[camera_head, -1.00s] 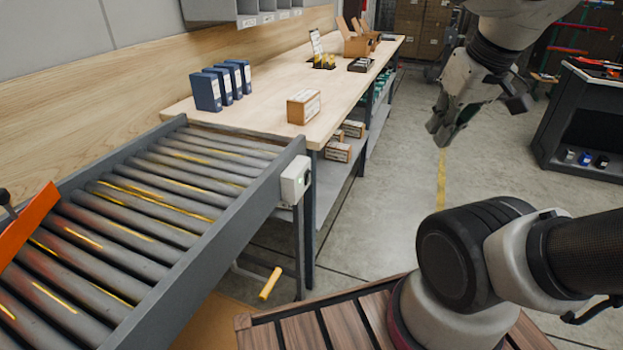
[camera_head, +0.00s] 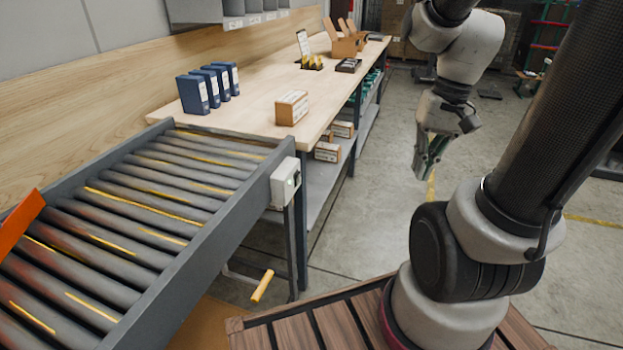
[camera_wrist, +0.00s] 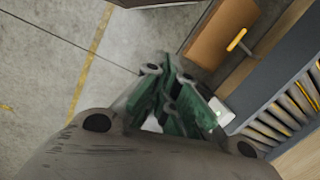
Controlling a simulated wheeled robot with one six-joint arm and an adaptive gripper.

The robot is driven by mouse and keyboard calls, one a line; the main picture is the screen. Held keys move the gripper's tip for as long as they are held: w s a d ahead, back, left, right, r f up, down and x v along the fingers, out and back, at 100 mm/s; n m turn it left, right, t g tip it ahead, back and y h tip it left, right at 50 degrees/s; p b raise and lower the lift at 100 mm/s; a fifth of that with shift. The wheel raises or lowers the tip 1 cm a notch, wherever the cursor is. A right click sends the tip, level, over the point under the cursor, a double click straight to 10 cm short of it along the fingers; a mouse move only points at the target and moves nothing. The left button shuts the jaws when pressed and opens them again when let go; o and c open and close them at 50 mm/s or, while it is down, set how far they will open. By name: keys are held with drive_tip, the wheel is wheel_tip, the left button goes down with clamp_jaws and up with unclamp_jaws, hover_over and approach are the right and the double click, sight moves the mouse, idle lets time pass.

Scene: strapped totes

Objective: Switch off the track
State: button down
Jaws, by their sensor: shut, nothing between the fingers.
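The track is a grey roller conveyor (camera_head: 232,215) on the left in the head view, its rollers streaked with yellow. A pale switch box (camera_head: 286,182) with a small green spot is fixed to the outer side of its rail near the far end. My gripper (camera_head: 424,176) is shut and empty, pointing down over the floor to the right of the box and clear of it. In the wrist view, my gripper (camera_wrist: 170,80) shows green finger pads. The pale box (camera_wrist: 220,112) shows just beyond the fingers there, partly hidden by them.
A wooden workbench (camera_head: 250,105) behind the conveyor holds blue binders (camera_head: 208,88) and a cardboard box (camera_head: 292,108). A yellow handle (camera_head: 262,286) sticks out below the rail. An orange piece (camera_head: 18,228) stands at the left. Floor right of the bench is open.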

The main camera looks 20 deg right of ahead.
sight(298, 179)
drive_tip(key=w+a+f+m+t+y, duration=0.1)
drive_tip(key=w+a+f+m+y, duration=0.3)
drive_tip(key=w+f+m+y, duration=0.55)
drive_tip(key=w+f+m+t+h, duration=0.3)
drive_tip(key=w+m+t, duration=0.2)
drive_tip(key=w+m, duration=0.5)
drive_tip(key=shift+w+a+f+m+t, duration=0.15)
drive_tip(key=shift+a+f+m+t, duration=0.15)
drive_tip(key=shift+m, duration=0.65)
drive_tip(key=w+a+r+x, duration=0.1)
drive_tip(key=r+x, duration=0.1)
drive_tip(key=x, duration=1.1)
